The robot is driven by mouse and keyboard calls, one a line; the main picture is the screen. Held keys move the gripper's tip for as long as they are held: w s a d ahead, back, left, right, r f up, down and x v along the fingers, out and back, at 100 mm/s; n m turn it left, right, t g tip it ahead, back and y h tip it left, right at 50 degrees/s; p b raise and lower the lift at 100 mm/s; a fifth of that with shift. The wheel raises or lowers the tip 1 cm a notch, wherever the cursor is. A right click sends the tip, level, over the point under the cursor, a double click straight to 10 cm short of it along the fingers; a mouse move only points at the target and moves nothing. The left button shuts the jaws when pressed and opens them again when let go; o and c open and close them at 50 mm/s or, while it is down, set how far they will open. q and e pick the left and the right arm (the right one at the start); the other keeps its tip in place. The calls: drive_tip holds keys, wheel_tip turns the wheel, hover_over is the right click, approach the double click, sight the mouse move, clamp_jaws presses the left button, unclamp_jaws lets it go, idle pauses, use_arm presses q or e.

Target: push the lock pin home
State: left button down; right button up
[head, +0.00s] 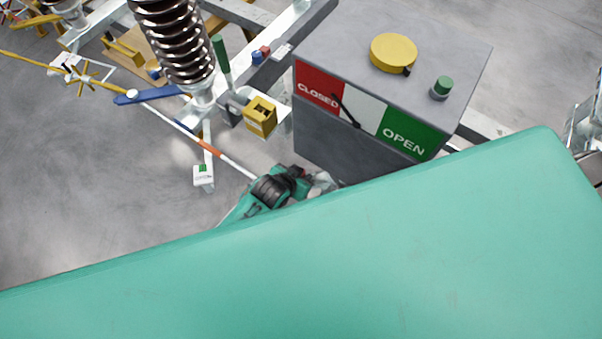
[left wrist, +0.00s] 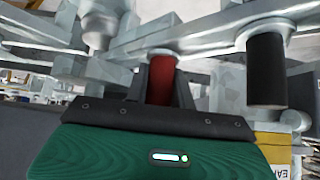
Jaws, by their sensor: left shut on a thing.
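In the left wrist view, a red cylinder (left wrist: 161,82) hangs below a grey metal bar; it looks like the lock pin's grip. My left gripper (left wrist: 162,92) has one dark finger on each side of it and is shut on it. How far the pin is in cannot be seen. In the head view a large green part of my own body covers the lower half and hides the gripper's fingers and the pin. My right gripper is in neither view.
A black cylinder (left wrist: 265,70) hangs close right of the red one. In the head view, a grey box (head: 345,135) with CLOSED and OPEN fields stands beside my left arm. A ribbed insulator (head: 178,45), a yellow block (head: 260,116) and a striped rod (head: 205,146) are left of it.

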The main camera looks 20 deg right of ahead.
use_arm(q)
drive_tip(key=c, duration=1.1)
unclamp_jaws()
drive_tip(key=shift+f, duration=0.1)
drive_tip(key=b+v, duration=0.3)
drive_tip(key=v, duration=1.1)
drive_tip(key=shift+f, duration=0.1)
